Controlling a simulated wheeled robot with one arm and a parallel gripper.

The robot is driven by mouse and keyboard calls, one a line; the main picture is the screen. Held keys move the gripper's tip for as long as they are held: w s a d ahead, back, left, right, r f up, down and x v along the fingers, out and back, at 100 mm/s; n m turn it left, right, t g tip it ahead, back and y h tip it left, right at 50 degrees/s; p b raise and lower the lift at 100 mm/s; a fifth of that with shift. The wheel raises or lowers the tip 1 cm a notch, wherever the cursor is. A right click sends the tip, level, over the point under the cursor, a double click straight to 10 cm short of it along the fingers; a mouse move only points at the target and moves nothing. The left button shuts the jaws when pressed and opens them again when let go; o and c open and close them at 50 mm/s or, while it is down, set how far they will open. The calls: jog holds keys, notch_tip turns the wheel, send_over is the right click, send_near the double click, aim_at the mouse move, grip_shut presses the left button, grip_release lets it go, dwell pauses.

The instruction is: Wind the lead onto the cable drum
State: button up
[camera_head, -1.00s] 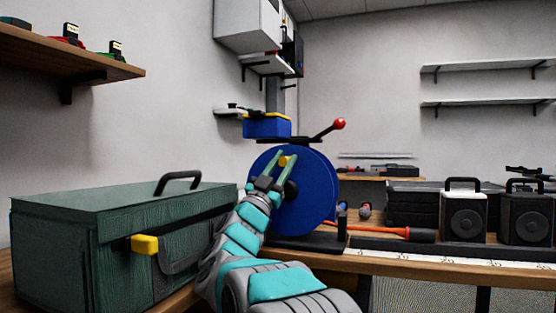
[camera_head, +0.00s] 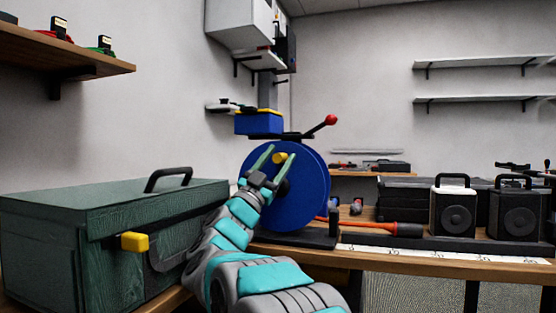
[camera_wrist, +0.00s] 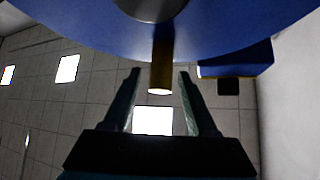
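The cable drum (camera_head: 300,200) is a blue disc standing upright on a dark base on the bench. A yellow crank handle (camera_head: 281,158) sticks out from its face; in the wrist view the handle (camera_wrist: 161,62) points down from the blue disc. My gripper (camera_head: 281,152) is in front of the drum, its green fingers apart on either side of the handle. The wrist view shows gaps between the handle and both fingers. An orange-red strand (camera_head: 350,222), possibly the lead, runs right from behind the drum base to a dark-ended red piece (camera_head: 397,229).
A green toolbox (camera_head: 60,250) with a yellow latch stands at the left, close to my arm. A lever with a red ball (camera_head: 331,120) rises above the drum. A white measuring strip (camera_head: 430,255) lies along the bench edge.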

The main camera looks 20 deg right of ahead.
aim_at(278, 144)
jog(key=shift+r+p, duration=0.35)
jog(key=shift+r, duration=1.45)
jog(key=s+a+r, duration=0.1)
jog(key=s, duration=1.5)
jog(key=shift+a+r, duration=0.2)
jog(key=shift+a, duration=0.15)
